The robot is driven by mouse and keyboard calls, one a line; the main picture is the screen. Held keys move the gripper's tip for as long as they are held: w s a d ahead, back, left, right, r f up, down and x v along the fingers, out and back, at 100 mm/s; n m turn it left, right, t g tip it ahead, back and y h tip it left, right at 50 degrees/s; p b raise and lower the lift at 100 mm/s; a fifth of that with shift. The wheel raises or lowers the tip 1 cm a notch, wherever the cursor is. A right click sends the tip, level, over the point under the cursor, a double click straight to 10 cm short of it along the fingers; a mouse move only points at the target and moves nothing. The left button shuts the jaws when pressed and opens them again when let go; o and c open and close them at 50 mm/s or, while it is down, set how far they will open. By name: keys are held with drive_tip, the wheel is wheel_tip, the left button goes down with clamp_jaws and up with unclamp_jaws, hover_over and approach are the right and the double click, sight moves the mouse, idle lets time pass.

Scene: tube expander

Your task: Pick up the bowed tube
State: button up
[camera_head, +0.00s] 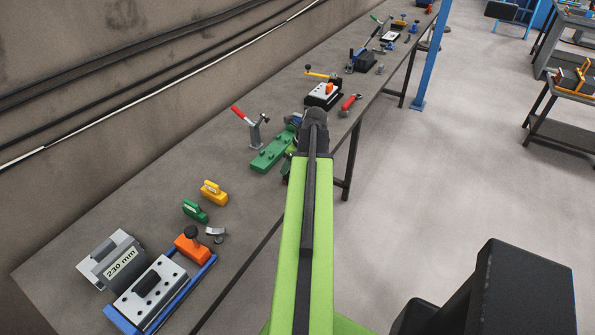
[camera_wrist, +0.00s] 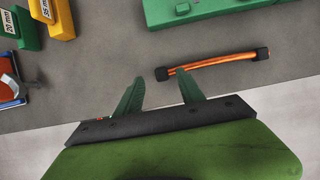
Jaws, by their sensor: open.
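The bowed tube (camera_wrist: 212,62) shows in the wrist view as a thin, slightly curved copper-orange tube with a black block at each end. It lies on the grey bench (camera_wrist: 110,75) near its front edge, beside a green fixture (camera_wrist: 205,8). My gripper (camera_wrist: 161,85) has its two green fingers apart with nothing between them. The tube lies beyond the fingertips and to their right, with its left end nearest them. In the head view my arm hides the tube, and the gripper's fingers cannot be made out.
The green fixture (camera_head: 272,152) and a red-handled clamp (camera_head: 254,128) stand near my arm's end. Yellow (camera_head: 214,192) and green (camera_head: 194,210) blocks, an orange-and-blue fixture (camera_head: 206,262) and a grey "230 mm" block (camera_head: 108,262) are nearer. Open floor (camera_head: 460,180) lies right of the bench.

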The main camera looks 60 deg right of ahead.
drive_tip(key=b+x, duration=0.4)
drive_tip(key=x, duration=0.1)
drive_tip(key=shift+s+d+f, duration=0.15)
drive_tip(key=shift+r, duration=0.2)
clamp_jaws()
